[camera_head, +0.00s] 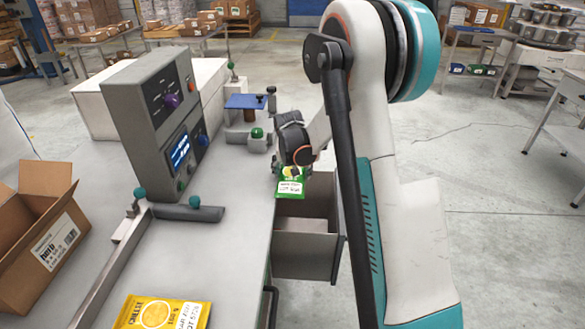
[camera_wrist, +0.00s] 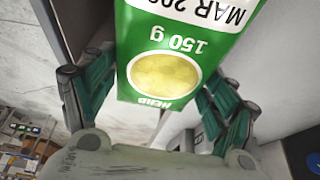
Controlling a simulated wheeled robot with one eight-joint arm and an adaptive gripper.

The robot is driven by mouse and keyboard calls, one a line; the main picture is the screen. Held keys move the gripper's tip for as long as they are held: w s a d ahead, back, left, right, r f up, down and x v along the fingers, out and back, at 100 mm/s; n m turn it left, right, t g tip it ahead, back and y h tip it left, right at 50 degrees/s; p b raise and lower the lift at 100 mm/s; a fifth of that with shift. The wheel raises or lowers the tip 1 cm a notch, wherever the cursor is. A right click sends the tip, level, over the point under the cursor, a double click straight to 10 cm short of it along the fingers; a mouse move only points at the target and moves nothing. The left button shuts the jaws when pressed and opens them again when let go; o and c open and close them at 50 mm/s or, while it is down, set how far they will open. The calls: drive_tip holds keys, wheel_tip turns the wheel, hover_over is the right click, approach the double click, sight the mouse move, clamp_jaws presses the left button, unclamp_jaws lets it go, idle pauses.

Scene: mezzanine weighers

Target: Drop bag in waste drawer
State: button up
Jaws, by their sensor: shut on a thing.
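A green bag (camera_head: 291,186) with a white label hangs from my gripper (camera_head: 290,168), above the inner part of the open drawer. In the wrist view the bag (camera_wrist: 165,65) is upside down, marked 150 g, and sits between the two green fingers of my gripper (camera_wrist: 156,85). My gripper is shut on it. The grey waste drawer (camera_head: 308,256) stands pulled out from the right side of the grey bench. The part of its inside that shows looks empty; my arm covers some of its right side.
A yellow bag (camera_head: 163,312) lies on the bench (camera_head: 220,250) at the front. An open carton (camera_head: 45,235) is at the left. A control box (camera_head: 155,105) and a blue plate (camera_head: 245,101) stand on the bench.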

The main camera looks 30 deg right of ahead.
sight(291, 177)
drive_tip(key=shift+f, duration=0.35)
drive_tip(key=o, duration=1.2)
drive_tip(key=shift+r, duration=0.15)
drive_tip(key=v, duration=1.1)
drive_tip(key=shift+s+a+r, duration=0.1)
drive_tip(key=shift+s+r, duration=0.1)
drive_tip(key=shift+r, duration=0.15)
